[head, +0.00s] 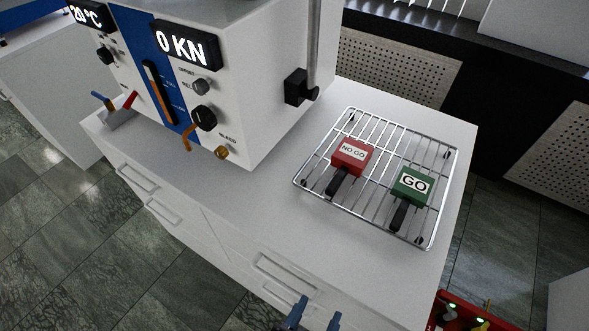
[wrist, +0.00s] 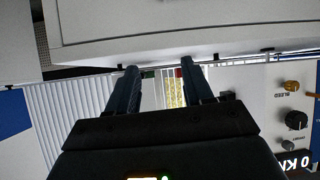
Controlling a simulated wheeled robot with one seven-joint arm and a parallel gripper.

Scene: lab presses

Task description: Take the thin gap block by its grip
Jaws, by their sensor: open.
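Two blocks with black grips lie on a wire rack (head: 299,182) in the head view: a red block marked NO GO (head: 351,154) and a green block marked GO (head: 412,185). The red block's grip (head: 338,182) and the green block's grip (head: 399,216) both point toward the front of the bench. I cannot tell which block is thinner. My gripper (head: 316,312) is at the bottom edge, in front of the bench and apart from both blocks. In the wrist view my gripper (wrist: 160,70) is open and empty, with small red and green patches beyond its fingers.
The rack stands on a white bench (head: 245,205) with drawers. A press (head: 250,90) reading 0 KN stands left of the rack, with knobs and levers on its front. The bench top between rack and front edge is clear. A red case (head: 470,312) shows at bottom right.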

